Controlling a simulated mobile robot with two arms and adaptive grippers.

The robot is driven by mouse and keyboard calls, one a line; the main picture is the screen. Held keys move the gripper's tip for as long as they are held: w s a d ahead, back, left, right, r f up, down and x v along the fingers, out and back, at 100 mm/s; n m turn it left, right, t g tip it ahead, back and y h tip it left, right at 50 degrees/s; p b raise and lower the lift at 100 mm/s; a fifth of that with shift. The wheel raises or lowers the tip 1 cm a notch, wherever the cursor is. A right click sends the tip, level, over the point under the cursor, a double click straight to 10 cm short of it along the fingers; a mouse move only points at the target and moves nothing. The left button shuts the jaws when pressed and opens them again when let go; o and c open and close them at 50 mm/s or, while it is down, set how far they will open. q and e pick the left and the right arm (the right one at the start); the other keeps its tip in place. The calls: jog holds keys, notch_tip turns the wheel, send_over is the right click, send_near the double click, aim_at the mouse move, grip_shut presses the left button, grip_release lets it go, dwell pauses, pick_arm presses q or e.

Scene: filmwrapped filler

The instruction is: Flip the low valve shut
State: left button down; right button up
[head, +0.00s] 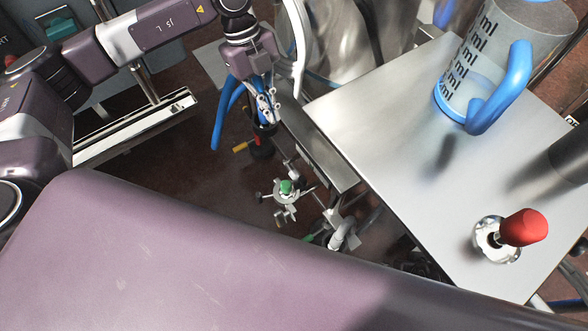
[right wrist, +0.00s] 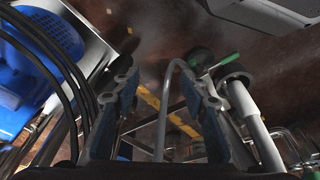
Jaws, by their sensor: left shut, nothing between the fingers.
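Several small valves sit low beside the metal table. One has a yellow handle (head: 241,147), one a green top (head: 286,187), and one a green lever (head: 310,238). Which of them is the low valve I cannot tell. My left gripper (head: 264,122) is shut and empty, pointing down just above the yellow handle; contact is unclear. My right gripper (right wrist: 163,100) is open in the right wrist view, its two blue-grey fingers apart with a grey bent tube behind the gap. A green lever (right wrist: 218,65) shows beyond the right finger there.
The metal table (head: 370,115) holds a measuring jug (head: 490,65) with a blue handle and a red knob (head: 524,227). Steel vessels (head: 335,40) stand at the back. Pipes crowd the space below the table edge; dark floor (head: 180,185) is open to the left.

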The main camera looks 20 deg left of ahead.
pick_arm(q)
jog(key=f, duration=0.1)
jog(key=b, duration=0.3)
send_near(296, 178)
pick_arm(e)
jog(key=w+v, duration=0.1)
jog(key=v, duration=0.8)
pick_arm(q)
jog(key=x, duration=0.1)
jog(key=b+x, duration=0.1)
jog(key=x, duration=0.3)
jog(key=shift+s+d+b, duration=0.25)
jog(key=shift+s+b, duration=0.05)
jog(key=shift+s, duration=0.1)
jog(key=shift+w+f, duration=0.1)
jog(key=shift+f, duration=0.45)
jog(key=shift+d+f, duration=0.1)
jog(key=shift+f, duration=0.2)
pick_arm(e)
jog(key=w, duration=0.1)
jog(key=w+t, duration=0.1)
jog(key=w+f+t, duration=0.1)
jog(key=shift+w+a, duration=0.3)
jog(key=shift+a, duration=0.1)
pick_arm(q)
jog(key=shift+w, duration=0.15)
